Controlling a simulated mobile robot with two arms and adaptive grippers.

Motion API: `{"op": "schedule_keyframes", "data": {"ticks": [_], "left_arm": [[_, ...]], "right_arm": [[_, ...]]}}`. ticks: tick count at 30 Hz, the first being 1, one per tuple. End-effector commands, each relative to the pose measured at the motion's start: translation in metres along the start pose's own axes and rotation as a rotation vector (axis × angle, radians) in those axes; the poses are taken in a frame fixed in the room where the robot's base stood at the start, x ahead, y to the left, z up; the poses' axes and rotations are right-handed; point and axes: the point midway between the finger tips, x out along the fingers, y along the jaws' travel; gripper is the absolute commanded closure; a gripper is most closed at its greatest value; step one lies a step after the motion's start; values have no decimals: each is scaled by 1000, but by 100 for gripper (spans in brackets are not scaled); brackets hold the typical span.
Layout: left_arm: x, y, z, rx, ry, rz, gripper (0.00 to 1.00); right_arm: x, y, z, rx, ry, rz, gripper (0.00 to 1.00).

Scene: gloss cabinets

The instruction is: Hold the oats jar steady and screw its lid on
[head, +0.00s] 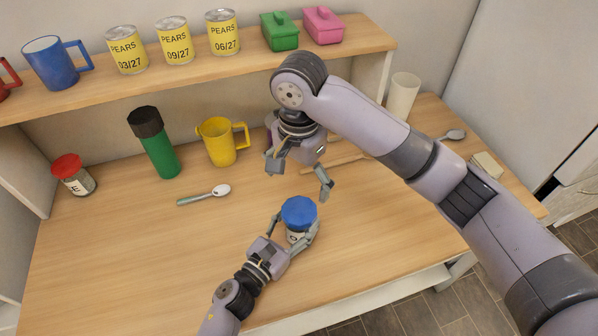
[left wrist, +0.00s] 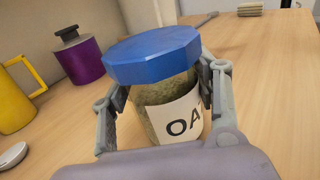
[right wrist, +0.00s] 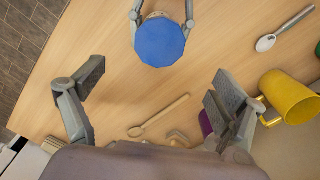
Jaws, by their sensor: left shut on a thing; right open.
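The oats jar (left wrist: 165,115) stands on the table with its blue lid (head: 299,213) on top; "OA" shows on its white label in the left wrist view. The lid also shows in the right wrist view (right wrist: 160,42). I cannot tell whether it is threaded. My left gripper (head: 288,238) is shut around the jar's body below the lid, one finger on each side. My right gripper (head: 298,180) is open and empty, above and a little behind the jar. In the right wrist view the lid lies beyond the gap between its fingers (right wrist: 150,100).
A spoon (head: 204,195), a yellow mug (head: 220,143), a green bottle (head: 158,150) and a red-lidded jar (head: 74,175) stand or lie to the left. A purple container (left wrist: 82,60) and a wooden spoon (right wrist: 158,115) are behind. The shelf (head: 185,70) holds cans, mugs and butter dishes.

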Motion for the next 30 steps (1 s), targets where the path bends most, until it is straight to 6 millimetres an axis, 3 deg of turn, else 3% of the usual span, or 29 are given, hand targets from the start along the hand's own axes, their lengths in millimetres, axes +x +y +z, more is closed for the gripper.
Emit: {"op": "schedule_keyframes", "data": {"ticks": [4,14,15,25,30], "left_arm": [[0,0,1,0,-2,0,100],[0,0,1,0,-2,0,100],[0,0,1,0,-2,0,42],[0,0,1,0,-2,-1,20],[0,0,1,0,-2,0,20]], "right_arm": [[-13,0,0,0,2,1,10],[-17,0,0,0,-1,1,10],[-17,0,0,0,-1,1,10],[-16,0,0,0,-1,1,10],[-16,0,0,0,-1,1,10]]}}
